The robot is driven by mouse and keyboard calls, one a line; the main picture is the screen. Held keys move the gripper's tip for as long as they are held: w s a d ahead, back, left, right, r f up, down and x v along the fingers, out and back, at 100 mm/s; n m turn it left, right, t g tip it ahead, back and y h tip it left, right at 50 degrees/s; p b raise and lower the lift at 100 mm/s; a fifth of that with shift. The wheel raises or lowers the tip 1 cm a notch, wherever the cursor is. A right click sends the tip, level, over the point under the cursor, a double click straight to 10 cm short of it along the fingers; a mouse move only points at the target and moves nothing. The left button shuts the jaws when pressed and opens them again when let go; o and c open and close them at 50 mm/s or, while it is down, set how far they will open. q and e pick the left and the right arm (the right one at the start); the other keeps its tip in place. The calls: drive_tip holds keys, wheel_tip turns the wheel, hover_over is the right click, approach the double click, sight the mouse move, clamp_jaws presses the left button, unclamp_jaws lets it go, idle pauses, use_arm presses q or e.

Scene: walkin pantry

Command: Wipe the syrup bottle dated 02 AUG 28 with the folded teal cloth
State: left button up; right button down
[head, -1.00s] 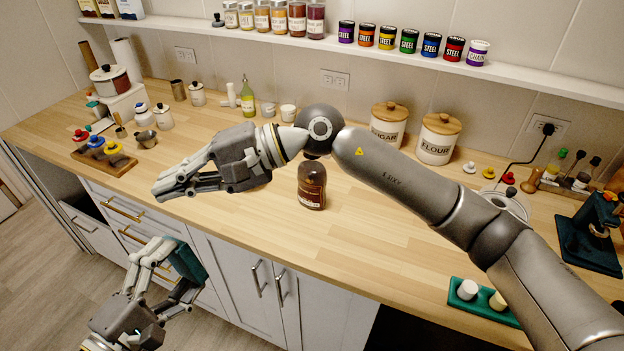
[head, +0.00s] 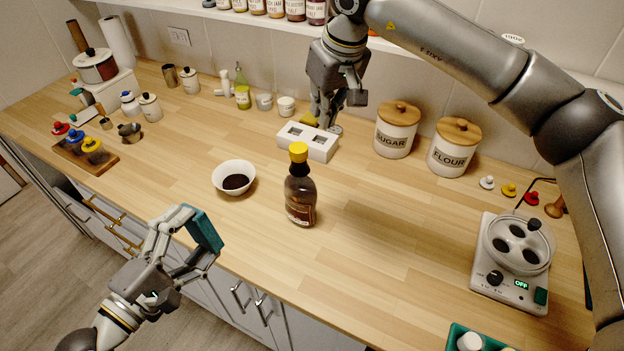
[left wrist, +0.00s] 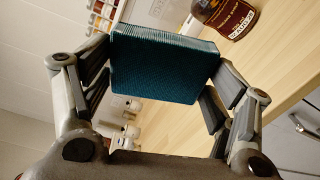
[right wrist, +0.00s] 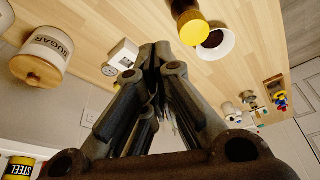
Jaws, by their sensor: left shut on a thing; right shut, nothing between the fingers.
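The syrup bottle (head: 300,192), dark brown with a yellow cap and a brown label, stands upright on the wooden counter. The cloth fills the space between the fingers in the left wrist view (left wrist: 165,65). My right gripper (head: 328,122) is shut and empty, behind the bottle near the white slotted block.
A white bowl (head: 234,178) with dark contents stands left of the bottle. The white slotted block (head: 308,142) lies behind it. The sugar (head: 397,130) and flour (head: 453,148) canisters stand back right; a white warmer (head: 512,265) is at right. The counter front is clear around the bottle.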

use_arm(q)
drive_tip(key=shift+s+a+f, duration=0.15)
drive_tip(key=shift+s, duration=0.15)
drive_tip(key=shift+s+a+f+b, duration=0.25)
drive_tip(key=shift+s+f+b, duration=0.2)
drive_tip(key=shift+b, duration=0.4)
drive_tip(key=shift+w+d+f+b, duration=0.1)
drive_tip(key=shift+w+f+b, duration=0.2)
drive_tip(key=shift+f+b, duration=0.3)
drive_tip(key=shift+w+d+f, duration=0.15)
drive_tip(key=shift+f, duration=0.1)
drive_tip(key=shift+s+r, duration=0.1)
drive_tip(key=shift+s, duration=0.1)
use_arm(e)
drive_tip(key=f, duration=0.3)
drive_tip(key=s+f, duration=0.1)
drive_tip(key=shift+s+a+f, duration=0.1)
drive_tip(key=shift+a+f, duration=0.05)
drive_tip(key=shift+a, duration=0.2)
use_arm(q)
drive_tip(key=shift+w, duration=0.1)
drive_tip(key=shift+f+b, duration=2.35)
drive_tip(key=shift+b, duration=0.05)
use_arm(e)
wheel_tip(320, 180, down, 6)
